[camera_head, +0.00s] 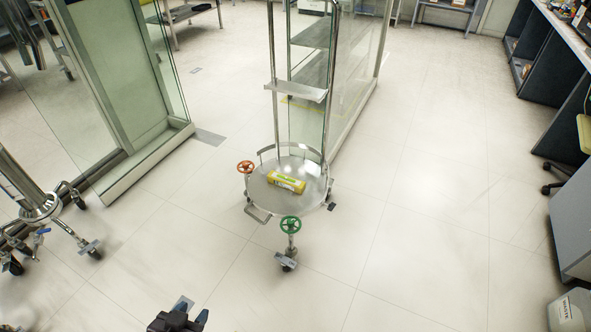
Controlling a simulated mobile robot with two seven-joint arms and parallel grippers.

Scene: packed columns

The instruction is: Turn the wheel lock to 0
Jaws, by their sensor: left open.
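A wheeled metal trolley (259,200) with a round base and a tall frame stands in the middle of the head view. A red handwheel (245,167) sits at its left side. A green handwheel (290,225) sits at its front, above a caster (287,262). I cannot tell which of these is the wheel lock, and no 0 mark is readable. My left gripper (192,311) is at the bottom edge, open and empty, well apart from the trolley. Most of its arm is out of frame. My right gripper is not in view.
A yellow cylinder (287,183) lies on the trolley's base. Glass-walled enclosures stand left and behind. Another wheeled stand (40,207) is at the left edge. Desks line the right, with a grey bin (574,312) at the lower right. The pale floor (400,240) between is clear.

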